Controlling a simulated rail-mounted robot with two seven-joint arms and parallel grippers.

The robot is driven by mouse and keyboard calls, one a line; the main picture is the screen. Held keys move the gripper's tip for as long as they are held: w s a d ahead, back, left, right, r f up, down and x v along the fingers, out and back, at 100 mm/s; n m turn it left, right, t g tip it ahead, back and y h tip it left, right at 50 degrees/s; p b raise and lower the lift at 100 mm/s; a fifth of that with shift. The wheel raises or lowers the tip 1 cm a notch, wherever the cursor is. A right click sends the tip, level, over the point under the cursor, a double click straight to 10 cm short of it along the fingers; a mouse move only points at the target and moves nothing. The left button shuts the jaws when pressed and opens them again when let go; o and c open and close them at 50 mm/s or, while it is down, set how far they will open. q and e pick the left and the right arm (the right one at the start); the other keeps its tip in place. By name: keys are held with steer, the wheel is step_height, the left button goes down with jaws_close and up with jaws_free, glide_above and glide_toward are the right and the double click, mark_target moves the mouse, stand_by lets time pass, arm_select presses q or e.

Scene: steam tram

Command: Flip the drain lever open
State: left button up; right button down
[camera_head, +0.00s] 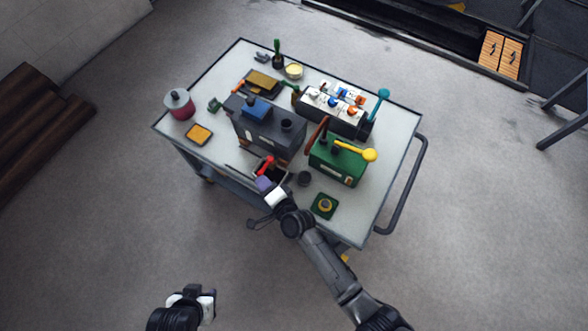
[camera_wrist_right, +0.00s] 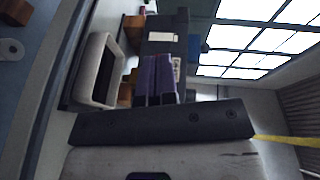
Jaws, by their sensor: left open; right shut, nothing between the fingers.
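A small red lever (camera_head: 266,163) stands at the front foot of the dark grey engine-like box (camera_head: 268,130) on the trolley. It may be the drain lever; no label is readable. My right gripper (camera_head: 263,183) is right in front of it, with purple fingertips shut and empty. I cannot tell whether they touch it. In the right wrist view the shut purple fingers (camera_wrist_right: 158,76) point at a dark body with a pale label plate (camera_wrist_right: 161,37); the red lever does not show clearly. My left gripper (camera_head: 192,298) is open and empty, low and away from the trolley.
A pale-rimmed tray (camera_wrist_right: 112,72) lies beside the right fingers.

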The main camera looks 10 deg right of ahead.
steer(key=shift+s+r, duration=0.1)
stand_by(0.5)
steer(key=s+r+p, duration=0.3)
steer(key=s+p, duration=0.3)
steer(key=s, duration=1.6)
steer(key=shift+s+d+r, duration=0.15)
steer(key=shift+s+d, duration=0.15)
